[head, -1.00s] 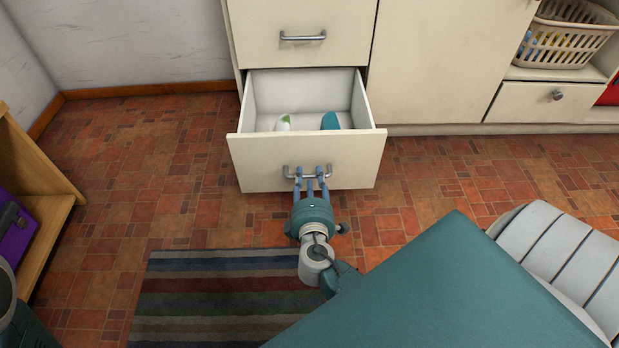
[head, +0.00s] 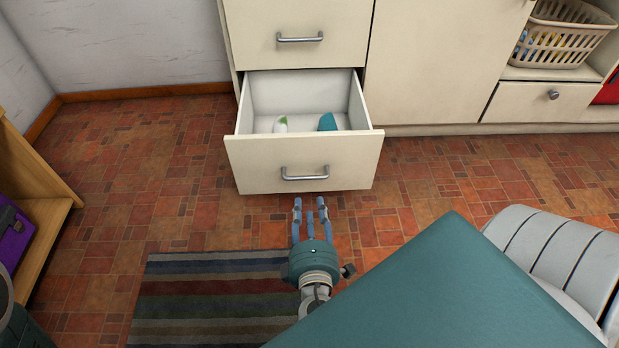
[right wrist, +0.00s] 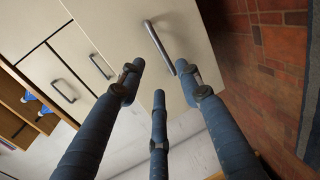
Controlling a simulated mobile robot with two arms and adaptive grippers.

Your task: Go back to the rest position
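My right gripper (head: 310,212) is in front of the open lower drawer (head: 250,165), low over the tiled floor. Its fingers are spread apart and hold nothing. It is apart from the drawer's metal handle (head: 305,173), with a gap between the fingertips and the handle. In the right wrist view the blue fingers (right wrist: 160,85) stand apart, with the handle (right wrist: 160,47) beyond them. The drawer holds a white bottle with a green part (head: 280,125) and a teal item (head: 327,122). My left gripper does not show.
The upper drawer (head: 300,50) is shut. A striped rug (head: 210,300) lies on the floor below. A wooden shelf (head: 40,200) with a purple case (head: 14,238) stands at the left. A laundry basket (head: 562,35) sits at the upper right. Floor left of the drawer is clear.

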